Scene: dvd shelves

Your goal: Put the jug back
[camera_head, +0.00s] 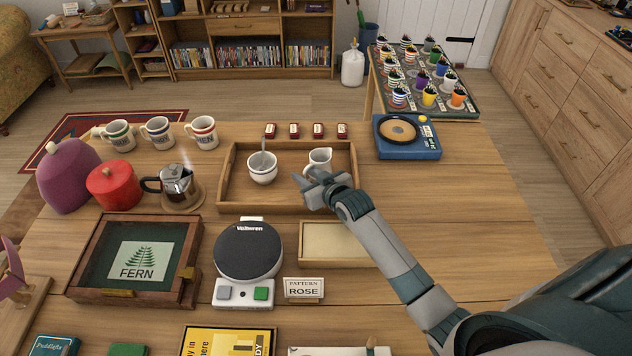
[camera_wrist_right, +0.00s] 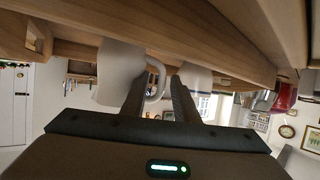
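The small white jug (camera_head: 319,160) stands upright in the right part of the wooden tray (camera_head: 228,192). My right gripper (camera_head: 316,186) is at the jug's near side, low over the tray. In the right wrist view, which is upside down, the jug (camera_wrist_right: 118,75) is at the left. My right gripper's two fingers (camera_wrist_right: 160,88) are apart there, with the jug's handle showing between them; I cannot tell whether they touch it. The white sugar bowl (camera_head: 262,172) with a spoon stands in the tray's left part. My left gripper is not in view.
A coffee pot (camera_head: 176,184) stands left of the tray, and a blue scale-like box (camera_head: 406,140) to its right. An empty shallow box (camera_head: 336,246) lies in front. The table's right side is clear.

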